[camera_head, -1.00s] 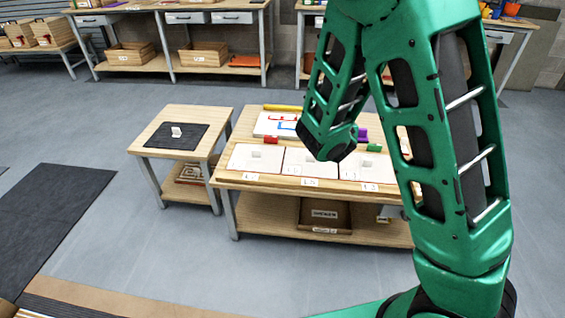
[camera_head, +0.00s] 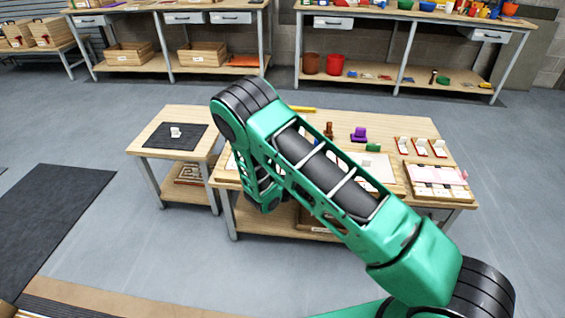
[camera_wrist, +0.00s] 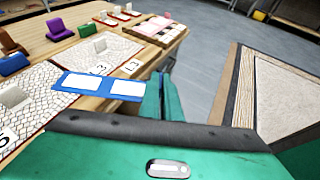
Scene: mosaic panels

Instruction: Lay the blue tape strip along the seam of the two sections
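In the wrist view a blue tape strip (camera_wrist: 98,84) with white rectangles extends left from my gripper (camera_wrist: 161,88). The fingers look shut on its right end. The strip is over the front of the table, near two white mosaic sections, a nearer one (camera_wrist: 38,106) and a farther one (camera_wrist: 118,50). Each has a pale upright block. Whether the strip touches them is unclear, and it hides part of the boundary between them. In the head view my arm covers my gripper, the strip and most of the sections; one section (camera_head: 373,168) shows right of the arm.
The wooden table (camera_head: 440,152) also holds a purple block (camera_head: 358,134), a green block (camera_head: 373,147) and a tray with pink pieces (camera_head: 437,175). A small side table (camera_head: 148,138) with a black mat stands left. Grey floor is open around them.

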